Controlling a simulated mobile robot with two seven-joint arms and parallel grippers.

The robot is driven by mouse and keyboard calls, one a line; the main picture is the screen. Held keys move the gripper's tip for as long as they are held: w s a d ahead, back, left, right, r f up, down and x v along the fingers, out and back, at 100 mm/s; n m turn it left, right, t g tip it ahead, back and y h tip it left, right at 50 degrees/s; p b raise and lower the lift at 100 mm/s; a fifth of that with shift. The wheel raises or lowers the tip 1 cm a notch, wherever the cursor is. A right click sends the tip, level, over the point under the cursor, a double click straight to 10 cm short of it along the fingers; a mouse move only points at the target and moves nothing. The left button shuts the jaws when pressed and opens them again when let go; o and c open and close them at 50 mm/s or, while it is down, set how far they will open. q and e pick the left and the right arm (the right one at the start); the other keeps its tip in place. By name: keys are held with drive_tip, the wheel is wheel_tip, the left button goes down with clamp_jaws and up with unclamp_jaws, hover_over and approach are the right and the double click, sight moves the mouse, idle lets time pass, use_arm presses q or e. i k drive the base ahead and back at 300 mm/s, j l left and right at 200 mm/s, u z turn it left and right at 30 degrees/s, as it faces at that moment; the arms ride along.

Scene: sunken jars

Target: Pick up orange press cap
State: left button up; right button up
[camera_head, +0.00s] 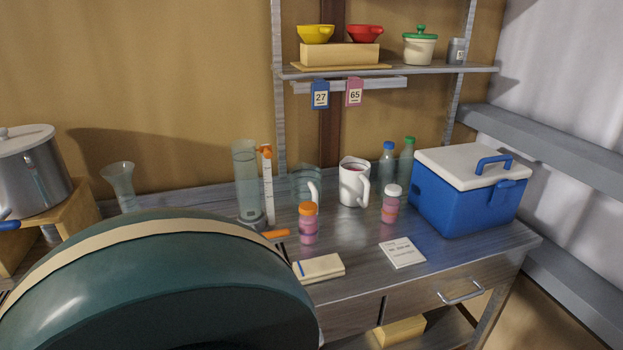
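An orange cap (308,208) sits on a small clear jar with pink contents (308,232), upright on the metal table left of the middle. Another orange piece (266,150) is at the top of a white upright strip beside a tall clear cylinder (246,178). A flat orange piece (275,234) lies on the table left of the jar, partly hidden. I cannot tell which of these orange parts is a press cap. Neither of my grippers is in view.
A white mug (354,183), a white-capped jar (391,204), two bottles and a blue cooler (468,195) stand right of the orange-capped jar. A notebook (319,268) and card (402,253) lie in front. A large dark rounded form blocks the lower left.

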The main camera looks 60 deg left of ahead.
sight(306, 208)
drive_tip(key=u, duration=1.7)
